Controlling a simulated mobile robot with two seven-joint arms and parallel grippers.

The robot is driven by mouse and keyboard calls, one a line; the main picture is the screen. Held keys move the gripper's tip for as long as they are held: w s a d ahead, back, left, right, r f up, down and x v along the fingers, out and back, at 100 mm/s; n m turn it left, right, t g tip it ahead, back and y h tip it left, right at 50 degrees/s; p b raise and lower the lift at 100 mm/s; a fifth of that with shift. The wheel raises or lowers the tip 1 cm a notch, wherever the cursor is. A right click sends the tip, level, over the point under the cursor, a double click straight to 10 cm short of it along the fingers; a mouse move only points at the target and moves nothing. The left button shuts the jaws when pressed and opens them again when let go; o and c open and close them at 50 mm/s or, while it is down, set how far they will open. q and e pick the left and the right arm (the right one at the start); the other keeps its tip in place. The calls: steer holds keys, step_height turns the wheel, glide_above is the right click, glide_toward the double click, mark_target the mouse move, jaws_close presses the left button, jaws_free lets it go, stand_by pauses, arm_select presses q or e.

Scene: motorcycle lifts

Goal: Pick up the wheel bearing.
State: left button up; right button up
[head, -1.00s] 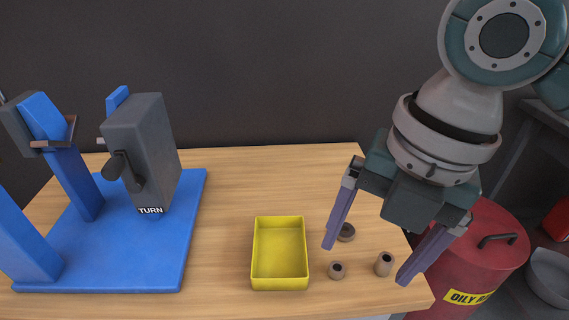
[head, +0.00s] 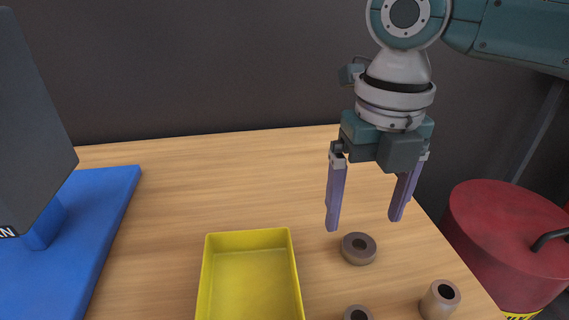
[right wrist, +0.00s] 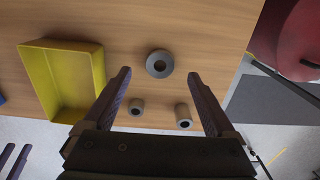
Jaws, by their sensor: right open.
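The wheel bearing appears to be the flat brown-grey ring (head: 359,249) with a dark hole, lying on the wooden table. It also shows in the right wrist view (right wrist: 160,64), between the fingertip ends. My right gripper (head: 364,224) points down above and slightly behind the ring in the head view, fingers spread wide. In the right wrist view (right wrist: 159,74) its fingers are apart with nothing between them but the table and parts beyond. Two dark finger-like parts at the lower left of the wrist view may be my left gripper (right wrist: 13,160); the head view does not show it.
Two small upright sleeves, one short (head: 357,313) and one taller (head: 440,301), stand near the ring. An empty yellow tray (head: 204,275) is left of it. A blue lift base (head: 105,215) lies farther left. A red drum (head: 510,240) stands beyond the table's right edge.

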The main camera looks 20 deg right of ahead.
mark_target(363, 235)
steer(key=f, duration=0.1)
steer(key=f+b, duration=0.1)
steer(key=f, duration=0.3)
steer(key=shift+s+b, duration=0.3)
steer(key=shift+b, duration=0.1)
steer(key=shift+r, duration=0.1)
steer(key=shift+c, duration=0.2)
jaws_close()
steer(key=shift+r, duration=0.1)
